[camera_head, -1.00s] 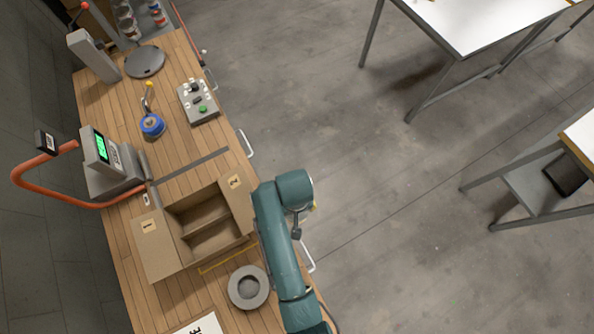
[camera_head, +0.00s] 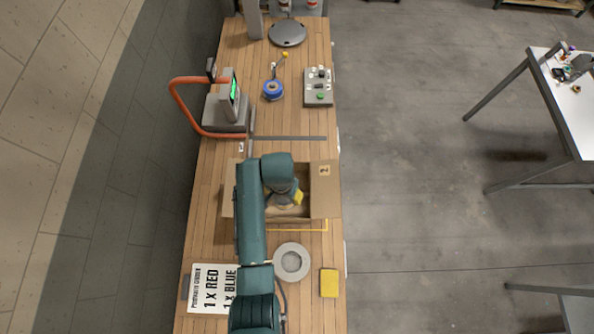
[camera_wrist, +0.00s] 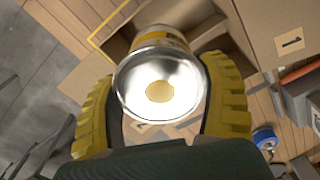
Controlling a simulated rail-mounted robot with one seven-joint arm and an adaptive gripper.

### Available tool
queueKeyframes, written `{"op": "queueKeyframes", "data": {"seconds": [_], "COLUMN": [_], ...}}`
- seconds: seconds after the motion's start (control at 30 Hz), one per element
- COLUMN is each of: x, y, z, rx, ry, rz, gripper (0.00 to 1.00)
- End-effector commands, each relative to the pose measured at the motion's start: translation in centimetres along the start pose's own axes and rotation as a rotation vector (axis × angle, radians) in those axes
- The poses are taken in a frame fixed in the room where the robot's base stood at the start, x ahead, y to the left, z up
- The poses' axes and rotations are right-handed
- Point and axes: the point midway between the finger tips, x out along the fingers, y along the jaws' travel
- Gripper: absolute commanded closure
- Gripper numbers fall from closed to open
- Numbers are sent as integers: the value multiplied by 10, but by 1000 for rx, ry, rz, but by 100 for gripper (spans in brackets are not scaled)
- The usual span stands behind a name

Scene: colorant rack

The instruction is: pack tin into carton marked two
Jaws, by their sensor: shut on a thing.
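In the wrist view, a shiny metal tin (camera_wrist: 160,60) with a yellow band sits between the yellow fingers of my gripper (camera_wrist: 162,92), which is shut on it. In the head view, my gripper (camera_head: 290,196) is over the open cardboard carton, whose flap marked 2 (camera_head: 325,188) is on the right. The arm covers the carton's left part there, and I cannot make out the tin. In the wrist view, the flap marked 1 (camera_wrist: 288,40) is at the upper right, and the carton's open compartments are partly hidden behind the tin.
A grey ring-shaped dish (camera_head: 292,262), a yellow block (camera_head: 329,283) and a printed order sheet (camera_head: 207,290) lie in front of the carton. A scale (camera_head: 228,112) with a red-orange rail, a blue round item (camera_head: 273,90) and a button box (camera_head: 319,88) stand behind it.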

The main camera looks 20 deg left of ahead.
Motion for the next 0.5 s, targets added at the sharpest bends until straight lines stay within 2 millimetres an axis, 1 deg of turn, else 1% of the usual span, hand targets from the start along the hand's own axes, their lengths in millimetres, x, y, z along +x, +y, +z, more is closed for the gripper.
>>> {"op": "queueKeyframes", "data": {"seconds": [0.1, 0.23, 0.37, 0.5], "x": [-2, 1, 10, 23], "y": [-7, -9, -9, -9], "z": [0, 1, 1, 1], "rx": [3, 5, 5, 4], "ry": [2, 2, 0, 1], "rz": [-1, 0, 0, 0], "gripper": [64, 64, 64, 64]}}
